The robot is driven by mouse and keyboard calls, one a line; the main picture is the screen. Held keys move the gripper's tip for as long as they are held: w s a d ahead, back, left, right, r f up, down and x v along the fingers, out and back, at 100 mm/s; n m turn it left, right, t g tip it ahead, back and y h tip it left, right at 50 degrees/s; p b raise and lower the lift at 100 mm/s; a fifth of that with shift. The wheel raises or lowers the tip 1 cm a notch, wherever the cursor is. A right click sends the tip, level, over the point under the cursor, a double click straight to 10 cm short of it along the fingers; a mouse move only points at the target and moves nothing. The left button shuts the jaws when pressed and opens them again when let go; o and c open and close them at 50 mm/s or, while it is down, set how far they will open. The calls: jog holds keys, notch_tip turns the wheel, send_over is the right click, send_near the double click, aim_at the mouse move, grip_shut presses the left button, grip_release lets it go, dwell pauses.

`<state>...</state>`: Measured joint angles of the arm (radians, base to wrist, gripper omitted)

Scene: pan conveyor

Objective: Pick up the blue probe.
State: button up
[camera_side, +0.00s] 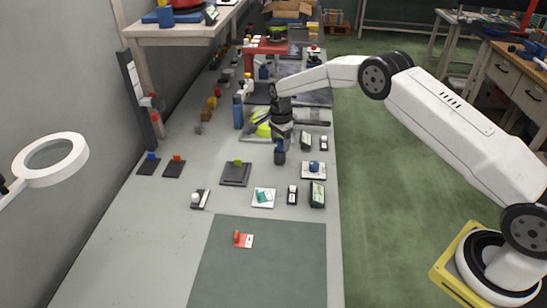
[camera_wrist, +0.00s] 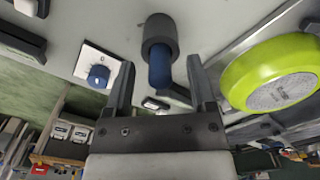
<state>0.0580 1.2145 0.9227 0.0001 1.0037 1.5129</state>
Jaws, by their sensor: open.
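The blue probe (camera_side: 280,146) stands upright in a dark round holder (camera_side: 280,158) on the bench, just below my gripper (camera_side: 281,136). In the wrist view the blue probe (camera_wrist: 160,70) sticks out of the dark grey holder (camera_wrist: 159,32). It appears between the two dark fingers of my gripper (camera_wrist: 160,72). The fingers are open and spread, with visible room on both sides of the probe. I cannot tell whether the fingertips reach down to its height. The lower end of the probe is hidden in the holder.
A yellow-green pan (camera_wrist: 270,80) lies close to the right finger in the wrist view. A white plate with a blue knob (camera_side: 314,167) sits right of the holder. Several small switches and devices stand nearby. The dark mat (camera_side: 270,270) in front is mostly clear.

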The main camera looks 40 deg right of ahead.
grip_shut()
jog(key=shift+r, duration=0.1)
dwell(0.3)
jog(key=shift+r, duration=4.9)
jog(key=s+a+f, duration=0.2)
jog(key=s+a, duration=0.7)
jog(key=a, duration=0.5)
jog(key=shift+s+f, duration=0.2)
jog(key=shift+s, duration=0.05)
